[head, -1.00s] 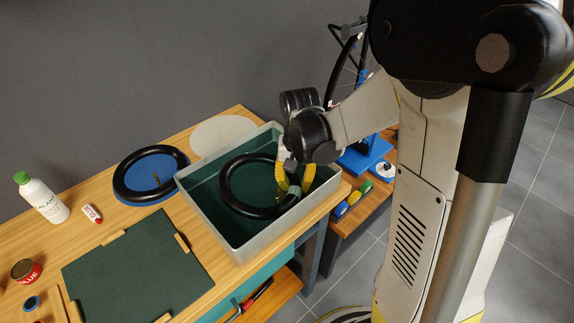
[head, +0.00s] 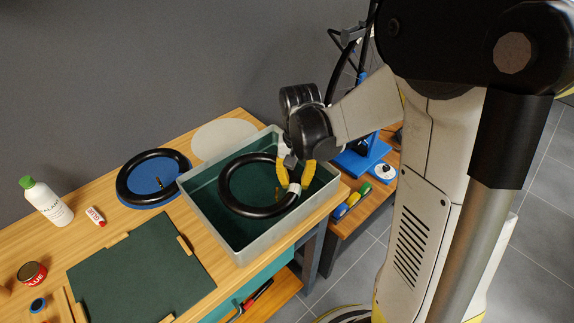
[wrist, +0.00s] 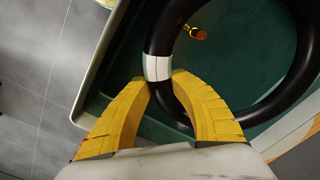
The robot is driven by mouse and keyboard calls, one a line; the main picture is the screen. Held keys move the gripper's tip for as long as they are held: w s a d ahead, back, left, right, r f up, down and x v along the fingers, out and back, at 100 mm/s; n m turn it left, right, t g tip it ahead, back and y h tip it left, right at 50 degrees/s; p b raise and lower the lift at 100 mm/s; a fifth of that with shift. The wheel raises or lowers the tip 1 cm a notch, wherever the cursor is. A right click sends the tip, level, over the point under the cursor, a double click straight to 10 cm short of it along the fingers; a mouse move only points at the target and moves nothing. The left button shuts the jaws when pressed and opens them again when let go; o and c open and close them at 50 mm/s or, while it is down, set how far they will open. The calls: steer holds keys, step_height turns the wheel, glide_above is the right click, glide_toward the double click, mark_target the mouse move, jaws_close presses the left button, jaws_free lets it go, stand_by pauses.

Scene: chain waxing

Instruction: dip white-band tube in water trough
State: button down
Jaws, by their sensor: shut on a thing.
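The white-band tube (head: 228,198) is a black ring held in or just above the grey water trough (head: 240,257), which has a dark green inside. Its white band (wrist: 157,67) lies right beside my fingertips in the wrist view, and a brass valve (wrist: 195,32) points inward. My gripper (head: 294,183) has yellow fingers shut on the tube at its right side, next to the band. I cannot tell how far the tube is below the water surface.
Another black tube (head: 126,178) lies on a blue disc left of the trough. A pale round disc (head: 222,136) is behind. A white bottle (head: 48,203), a red tin (head: 31,273) and a green mat (head: 140,275) are on the bench. A lower shelf stands right.

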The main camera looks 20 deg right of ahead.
steer(key=shift+r+p, duration=3.7)
steer(key=shift+r, duration=1.5)
